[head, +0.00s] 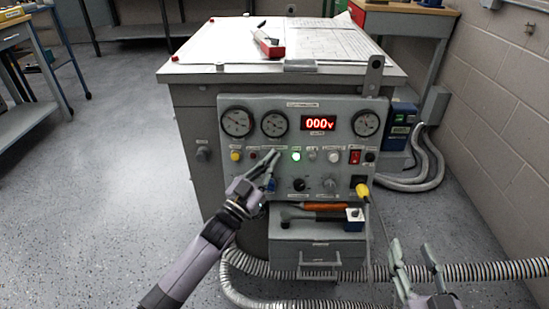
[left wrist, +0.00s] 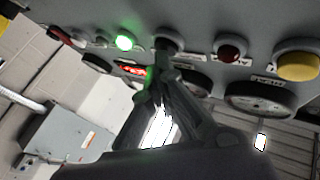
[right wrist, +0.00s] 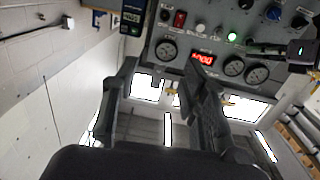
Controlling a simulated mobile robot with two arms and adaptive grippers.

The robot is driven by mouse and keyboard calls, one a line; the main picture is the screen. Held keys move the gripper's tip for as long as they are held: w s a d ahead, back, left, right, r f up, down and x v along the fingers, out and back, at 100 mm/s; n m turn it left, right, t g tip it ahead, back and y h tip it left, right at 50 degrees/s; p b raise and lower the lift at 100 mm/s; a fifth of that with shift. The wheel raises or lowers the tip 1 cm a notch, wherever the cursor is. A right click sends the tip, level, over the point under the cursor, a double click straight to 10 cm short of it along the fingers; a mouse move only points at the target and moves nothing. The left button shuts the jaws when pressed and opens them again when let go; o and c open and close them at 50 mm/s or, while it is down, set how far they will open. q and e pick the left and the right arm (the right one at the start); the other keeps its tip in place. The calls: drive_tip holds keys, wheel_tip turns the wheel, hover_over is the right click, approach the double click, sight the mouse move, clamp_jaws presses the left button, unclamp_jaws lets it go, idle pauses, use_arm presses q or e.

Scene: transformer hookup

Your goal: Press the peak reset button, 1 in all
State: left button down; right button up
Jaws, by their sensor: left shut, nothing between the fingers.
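A grey control panel (head: 210,170) carries a row of buttons and lamps; their labels are too small to read, so I cannot tell which is the peak reset button. The row has a yellow button (head: 235,155), a dark red one (head: 254,155) and a lit green one (head: 296,156). A black button (left wrist: 167,44) sits between red and green in the left wrist view. My left gripper (head: 276,153) is shut and empty, its tips close to that black button; contact is unclear. My right gripper (head: 414,248) is open and empty, low and right of the panel.
Below are knobs, a yellow plug (head: 362,191) and a drawer box (head: 300,250) with tools on top. Ribbed hoses (head: 480,271) run along the floor. A wall stands right.

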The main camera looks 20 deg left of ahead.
drive_tip(key=shift+f, duration=0.1)
use_arm(q)
drive_tip(key=shift+s+d+r+p, duration=0.1)
drive_tip(key=shift+s+d+p, duration=0.1)
drive_tip(key=shift+s+p, duration=0.55)
use_arm(e)
wheel_tip(320, 180, down, 6)
drive_tip(key=s+d+g+h, duration=0.1)
drive_tip(key=s+g, duration=0.1)
drive_tip(key=g, duration=0.1)
drive_tip(key=shift+d+g, duration=0.2)
drive_tip(key=shift+g, duration=0.2)
use_arm(q)
drive_tip(key=shift+s, duration=0.1)
